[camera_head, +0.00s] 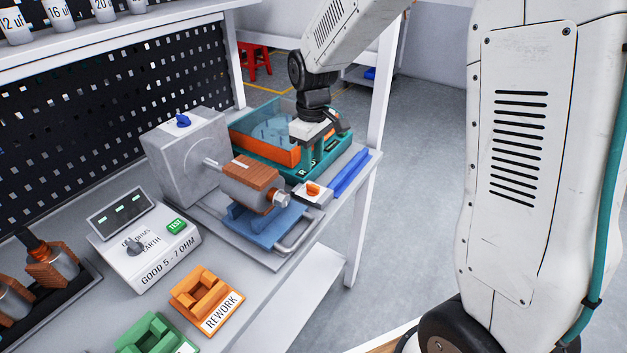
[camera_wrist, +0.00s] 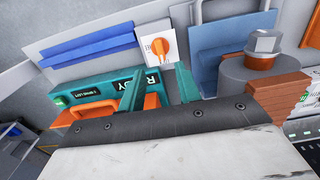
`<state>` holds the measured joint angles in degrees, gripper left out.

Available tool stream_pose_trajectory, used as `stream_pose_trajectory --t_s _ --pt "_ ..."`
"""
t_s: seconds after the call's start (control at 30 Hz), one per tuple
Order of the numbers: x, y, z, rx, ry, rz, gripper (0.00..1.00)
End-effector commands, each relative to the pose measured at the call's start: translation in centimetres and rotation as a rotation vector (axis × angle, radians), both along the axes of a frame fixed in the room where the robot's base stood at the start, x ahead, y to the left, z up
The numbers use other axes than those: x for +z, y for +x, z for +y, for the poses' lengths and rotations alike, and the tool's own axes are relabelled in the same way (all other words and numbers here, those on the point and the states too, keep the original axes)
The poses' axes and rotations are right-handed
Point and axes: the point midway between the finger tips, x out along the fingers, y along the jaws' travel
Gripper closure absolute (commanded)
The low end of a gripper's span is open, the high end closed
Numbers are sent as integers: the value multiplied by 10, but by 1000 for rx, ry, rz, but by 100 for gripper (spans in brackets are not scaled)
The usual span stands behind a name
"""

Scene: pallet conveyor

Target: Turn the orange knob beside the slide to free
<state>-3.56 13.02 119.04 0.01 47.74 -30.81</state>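The orange knob (camera_head: 313,189) sits on a small white block (camera_head: 322,200) beside the blue slide (camera_head: 262,226). In the wrist view the knob (camera_wrist: 159,44) lies beyond and between my fingertips; the lettering beside it is too small to read. A motor part with a copper-brown winding (camera_head: 252,173) rests over the slide, which also shows in the wrist view (camera_wrist: 222,58). My gripper (camera_head: 318,160) is behind the knob in the head view. Its two teal fingers stand apart in the wrist view (camera_wrist: 160,85), empty, and do not touch the knob.
A teal tester with an orange front (camera_head: 275,150) stands behind my gripper. A blue bar (camera_head: 350,172) lies along the bench edge right of the knob. A grey machine housing (camera_head: 187,160), a white meter box (camera_head: 145,250) and an orange REWORK tray (camera_head: 205,298) are left and in front.

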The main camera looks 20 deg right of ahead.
Motion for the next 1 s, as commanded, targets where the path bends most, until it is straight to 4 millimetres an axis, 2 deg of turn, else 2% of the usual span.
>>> stream_pose_trajectory --t_s 0.5,0.63,0.87,0.9,1.0 --pt "-70 -2 -1 10 0 6 66" --pt "-77 -2 0 10 -1 4 66" --pt "-78 -2 0 10 0 4 66" --pt "-78 -2 0 10 0 4 69" --pt "-78 -2 0 10 0 4 97"
